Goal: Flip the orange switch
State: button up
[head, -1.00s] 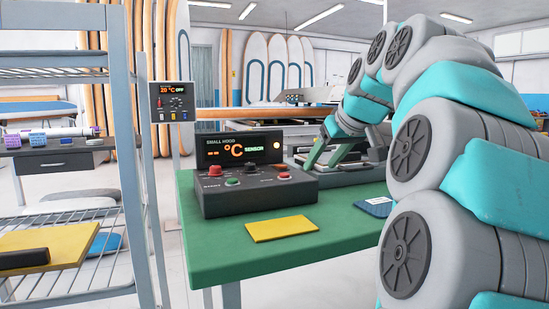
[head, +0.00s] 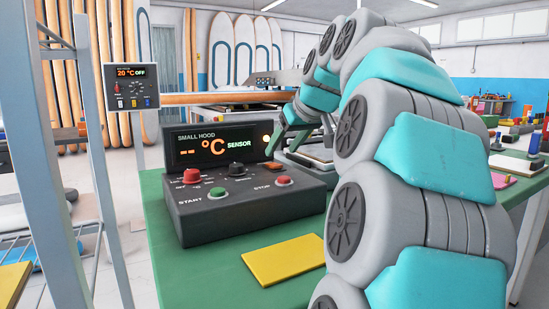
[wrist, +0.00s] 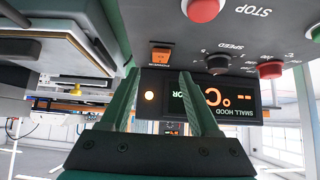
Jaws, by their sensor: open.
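The orange switch (wrist: 160,55) is a small rocker on the dark sloped top of the control box (head: 240,208). In the wrist view, which shows the box upside down, it lies just beyond the fingertips and between them in the picture. In the head view the switch (head: 273,165) is small, at the box's back right. My gripper (wrist: 158,75) is open, with two green fingers apart and nothing between them. In the head view my gripper (head: 276,145) is beside the back right of the box, partly hidden by my arm. I cannot tell whether a finger touches the switch.
The box carries a red knob (head: 191,176), a black speed knob (head: 236,170), a green button (head: 217,192), a red stop button (head: 284,181) and an upright display (head: 215,144). A yellow sheet (head: 284,260) lies on the green table (head: 215,280). A metal rack (head: 60,150) stands left.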

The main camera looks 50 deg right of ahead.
aim_at(273, 164)
jog(key=x, duration=0.5)
jog(key=shift+w+f, duration=0.1)
jog(key=shift+f, duration=0.05)
jog(key=shift+c, duration=0.4)
grip_shut()
